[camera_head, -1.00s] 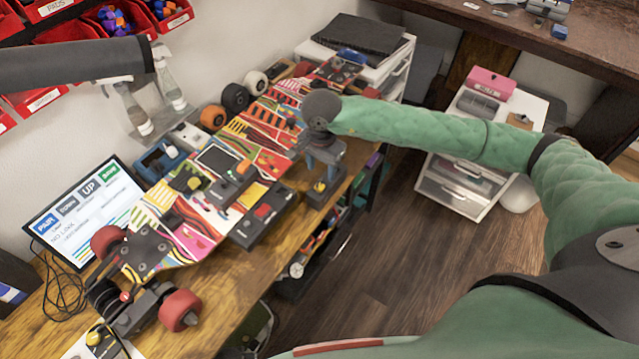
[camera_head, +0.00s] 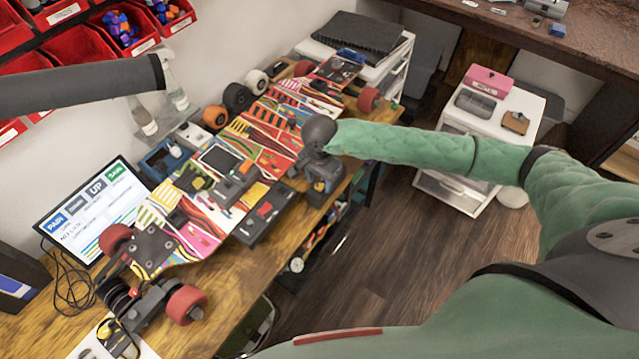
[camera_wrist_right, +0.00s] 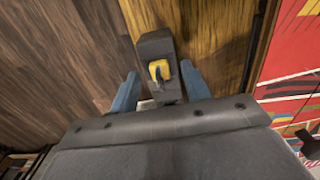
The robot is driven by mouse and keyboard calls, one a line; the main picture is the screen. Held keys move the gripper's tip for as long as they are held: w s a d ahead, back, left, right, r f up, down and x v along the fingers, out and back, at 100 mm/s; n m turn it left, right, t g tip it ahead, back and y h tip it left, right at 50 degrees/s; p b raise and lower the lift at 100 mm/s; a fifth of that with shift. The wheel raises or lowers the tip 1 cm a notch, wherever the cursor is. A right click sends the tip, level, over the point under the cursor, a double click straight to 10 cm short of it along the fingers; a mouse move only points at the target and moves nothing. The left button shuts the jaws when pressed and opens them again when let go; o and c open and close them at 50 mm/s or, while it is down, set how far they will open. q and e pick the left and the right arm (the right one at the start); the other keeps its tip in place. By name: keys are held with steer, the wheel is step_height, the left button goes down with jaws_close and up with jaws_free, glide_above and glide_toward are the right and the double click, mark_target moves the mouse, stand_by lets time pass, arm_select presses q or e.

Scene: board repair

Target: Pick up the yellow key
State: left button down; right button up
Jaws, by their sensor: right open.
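In the right wrist view the yellow key (camera_wrist_right: 159,70) sits on a dark block (camera_wrist_right: 153,45) on the wooden bench. My right gripper (camera_wrist_right: 158,78) is open, with one blue finger on each side of the block and key. I cannot tell whether the fingers touch them.
A dark box with red and yellow parts (camera_head: 265,212) is close left of my right gripper. A monitor (camera_head: 95,215) and bottles (camera_head: 177,92) stand behind the board. Red bins (camera_head: 78,52) hang at upper left. Open floor (camera_head: 400,250) lies right of the bench.

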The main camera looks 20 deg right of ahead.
mark_target(320, 179)
jaws_close()
steer(key=shift+r, duration=0.1)
